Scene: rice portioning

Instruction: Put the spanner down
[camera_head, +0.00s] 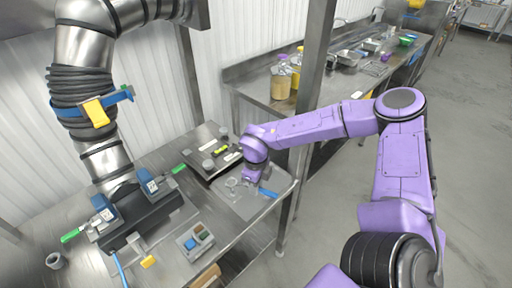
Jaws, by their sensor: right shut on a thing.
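A pale metal end shows on the left of the fingers. The spanner is low over a grey tray-like surface (240,206); I cannot tell whether it touches it. The fingers hide the spanner's middle. My left gripper is not in view.
A pipe flange with blue clamps (150,183) and green-handled tools stands left. A small box with coloured buttons (195,241) is in front. A steel post (300,150) stands close right of the gripper.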

